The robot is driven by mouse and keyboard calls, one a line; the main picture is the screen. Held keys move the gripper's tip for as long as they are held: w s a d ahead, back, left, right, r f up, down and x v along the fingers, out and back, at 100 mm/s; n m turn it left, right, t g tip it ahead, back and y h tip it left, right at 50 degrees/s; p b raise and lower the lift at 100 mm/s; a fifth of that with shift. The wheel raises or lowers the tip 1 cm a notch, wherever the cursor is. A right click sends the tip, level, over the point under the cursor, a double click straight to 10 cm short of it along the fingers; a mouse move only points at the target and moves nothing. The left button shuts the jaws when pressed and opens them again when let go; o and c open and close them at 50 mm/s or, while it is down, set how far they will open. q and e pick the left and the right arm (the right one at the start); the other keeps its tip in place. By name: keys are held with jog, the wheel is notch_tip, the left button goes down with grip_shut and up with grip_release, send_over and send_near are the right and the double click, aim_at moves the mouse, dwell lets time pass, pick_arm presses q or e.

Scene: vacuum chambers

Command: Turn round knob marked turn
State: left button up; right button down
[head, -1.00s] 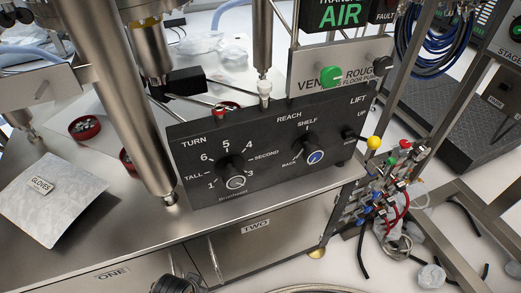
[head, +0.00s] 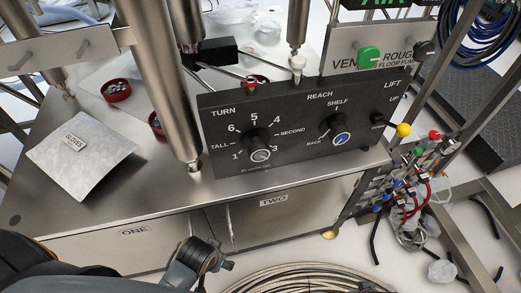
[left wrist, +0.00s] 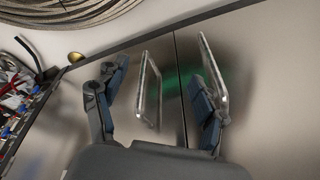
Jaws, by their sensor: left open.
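The round black knob (head: 258,143) under the word TURN sits at the left of the black control panel (head: 300,168). My left gripper (head: 216,266) is at the bottom of the head view, below the panel and in front of the cabinet doors, well apart from the knob. The knob is not in the left wrist view. My right gripper is in neither view.
A REACH knob (head: 334,130) and a yellow-tipped LIFT lever (head: 403,130) are to the right. A green knob (head: 368,57) sits above. A thick steel post (head: 170,90) stands left of the panel. Coiled hose (head: 300,280) lies on the floor.

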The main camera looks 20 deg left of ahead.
pick_arm(q)
notch_tip(320, 180, up, 7)
jog(key=w+d+n+t+y+p, duration=0.1)
jog(key=d+n+y+p, duration=0.1)
jog(key=d+y+p, duration=0.3)
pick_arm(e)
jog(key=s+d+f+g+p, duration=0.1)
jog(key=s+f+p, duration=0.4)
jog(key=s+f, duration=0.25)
pick_arm(q)
jog(key=n+t+y+p, duration=0.2)
jog(key=n+t+p, duration=0.4)
jog(key=t, duration=0.7)
send_near(260, 155)
jog(key=shift+m, duration=0.7)
jog(key=p+x, duration=0.3)
jog(key=x, duration=0.7)
jog(key=shift+p, duration=0.35)
jog(key=shift+w+a+f, duration=0.1)
jog(key=shift+w+a, duration=0.2)
jog(key=shift+w, duration=0.2)
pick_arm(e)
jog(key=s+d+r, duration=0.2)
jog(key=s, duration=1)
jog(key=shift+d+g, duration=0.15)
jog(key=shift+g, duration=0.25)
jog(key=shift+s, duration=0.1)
